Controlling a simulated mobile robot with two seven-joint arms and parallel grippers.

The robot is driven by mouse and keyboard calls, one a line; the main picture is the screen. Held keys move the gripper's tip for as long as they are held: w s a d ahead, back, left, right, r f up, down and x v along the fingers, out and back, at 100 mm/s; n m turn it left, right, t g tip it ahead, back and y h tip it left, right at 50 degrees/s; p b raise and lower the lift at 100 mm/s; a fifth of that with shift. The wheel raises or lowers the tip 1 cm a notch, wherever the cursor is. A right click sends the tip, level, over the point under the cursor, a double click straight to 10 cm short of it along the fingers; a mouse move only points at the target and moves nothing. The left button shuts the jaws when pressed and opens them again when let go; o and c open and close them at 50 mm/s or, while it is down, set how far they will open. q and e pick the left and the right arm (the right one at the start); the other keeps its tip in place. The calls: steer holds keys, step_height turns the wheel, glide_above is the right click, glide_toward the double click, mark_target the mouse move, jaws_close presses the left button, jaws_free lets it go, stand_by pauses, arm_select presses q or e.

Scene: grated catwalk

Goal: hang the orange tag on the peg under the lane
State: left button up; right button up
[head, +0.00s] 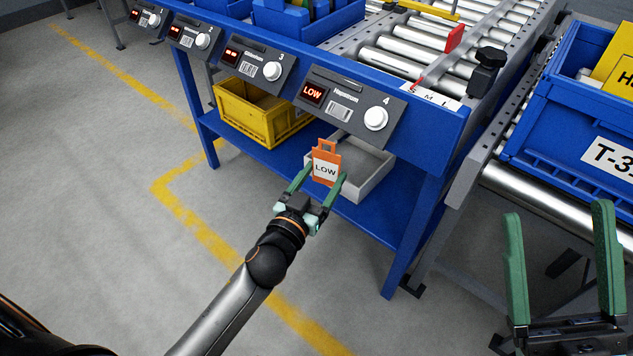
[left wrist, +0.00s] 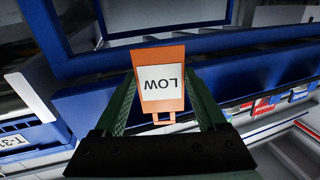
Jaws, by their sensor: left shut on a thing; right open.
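The orange tag (head: 327,149) has a white panel reading LOW and a looped handle on top. My left gripper (head: 320,178) is shut on it, one green finger at each side. The tag is upright in front of the rack, below the lane 4 panel (head: 347,108), whose red display also reads LOW. In the left wrist view the tag (left wrist: 161,88) appears upside down between the fingers, handle towards the palm. I cannot make out a peg in either view. My right gripper (head: 558,214) is open and empty at the lower right.
A grey tray (head: 376,181) and a yellow bin (head: 238,122) sit on the blue lower shelf (head: 276,150). A blue leg (head: 408,240) stands right of the tag. A blue tote (head: 550,135) is on the right conveyor. The floor at left is clear.

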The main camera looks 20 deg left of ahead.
arm_select(q)
steer(key=shift+w+d+f+b, duration=0.1)
steer(key=shift+w+d+b, duration=0.15)
steer(key=shift+w, duration=0.5)
steer(key=shift+w+d+b, duration=0.1)
steer(key=shift+w+d, duration=0.2)
steer(key=shift+w, duration=0.4)
steer(key=shift+w+d+f+b, duration=0.1)
steer(key=shift+w+d+b, duration=0.15)
steer(key=shift+w, duration=0.5)
steer(key=shift+w+d+f+b, duration=0.2)
steer(key=shift+w+f+b, duration=0.2)
steer(key=shift+w, duration=0.15)
steer(key=o, duration=1.1)
steer(key=shift+c, duration=0.2)
steer(key=shift+s, duration=0.1)
